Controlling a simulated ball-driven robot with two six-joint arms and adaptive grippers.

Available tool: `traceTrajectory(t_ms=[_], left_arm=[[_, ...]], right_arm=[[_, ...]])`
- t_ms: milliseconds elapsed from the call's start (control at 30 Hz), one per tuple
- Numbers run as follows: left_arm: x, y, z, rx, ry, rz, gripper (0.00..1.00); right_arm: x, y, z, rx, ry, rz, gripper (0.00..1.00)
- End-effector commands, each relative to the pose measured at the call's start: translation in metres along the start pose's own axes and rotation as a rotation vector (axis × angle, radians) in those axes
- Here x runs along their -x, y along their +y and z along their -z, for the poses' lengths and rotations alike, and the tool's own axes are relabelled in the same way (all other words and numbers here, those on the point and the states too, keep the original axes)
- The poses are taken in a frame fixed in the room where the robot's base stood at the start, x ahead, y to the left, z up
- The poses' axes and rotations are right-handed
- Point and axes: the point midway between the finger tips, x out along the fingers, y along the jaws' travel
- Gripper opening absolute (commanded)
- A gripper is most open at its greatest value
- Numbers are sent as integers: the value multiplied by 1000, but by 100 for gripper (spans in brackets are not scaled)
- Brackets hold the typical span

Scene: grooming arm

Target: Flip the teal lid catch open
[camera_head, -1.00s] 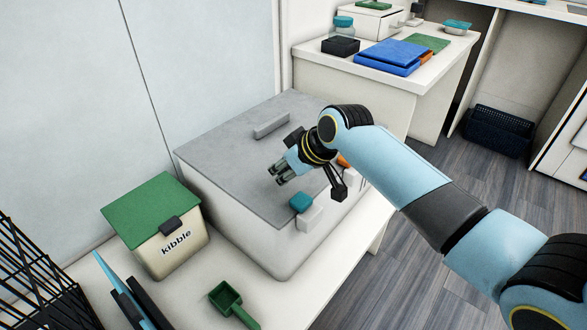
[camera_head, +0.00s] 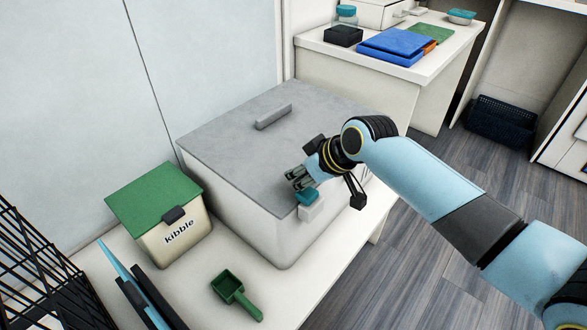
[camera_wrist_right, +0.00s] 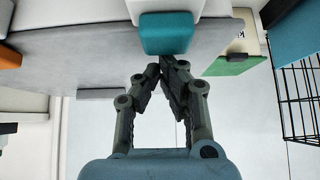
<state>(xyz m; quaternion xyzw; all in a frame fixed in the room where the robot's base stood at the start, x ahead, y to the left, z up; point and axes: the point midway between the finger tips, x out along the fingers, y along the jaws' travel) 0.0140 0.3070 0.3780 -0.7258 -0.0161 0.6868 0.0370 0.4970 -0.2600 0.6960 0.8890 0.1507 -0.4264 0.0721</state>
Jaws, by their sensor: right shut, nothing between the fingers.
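The teal lid catch (camera_head: 308,197) sits at the front edge of the grey lid (camera_head: 235,135), above a small white block (camera_head: 312,211) on the big white bin (camera_head: 240,215). It also shows at the top middle of the right wrist view (camera_wrist_right: 166,34). My right gripper (camera_head: 293,181) is over the lid edge beside the catch, its fingers shut and empty. In the right wrist view the shut fingertips (camera_wrist_right: 160,68) appear just below the catch; I cannot tell whether they touch it.
A kibble box (camera_head: 165,240) with a green lid and a green scoop (camera_head: 230,285) stand left of and in front of the bin. A grey handle (camera_head: 273,116) rises from the lid. An orange piece (camera_wrist_right: 8,57) shows in the right wrist view. A black wire rack (camera_head: 40,270) is at far left.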

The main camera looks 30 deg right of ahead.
Motion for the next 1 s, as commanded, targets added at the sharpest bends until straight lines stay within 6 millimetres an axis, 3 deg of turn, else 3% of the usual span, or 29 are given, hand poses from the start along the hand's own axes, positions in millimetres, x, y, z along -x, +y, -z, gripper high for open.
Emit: traceTrajectory(t_ms=[100,567,667,1000], left_arm=[[16,-1,5,1,7,0,40],[14,-1,4,1,6,-1,40],[14,-1,4,1,6,-1,40],[14,0,4,1,6,-1,40]], right_arm=[[14,0,-12,0,-5,-1,0],[18,0,-19,1,-8,0,0],[32,0,-19,2,-9,-1,0],[103,1,-16,6,-3,-3,0]])
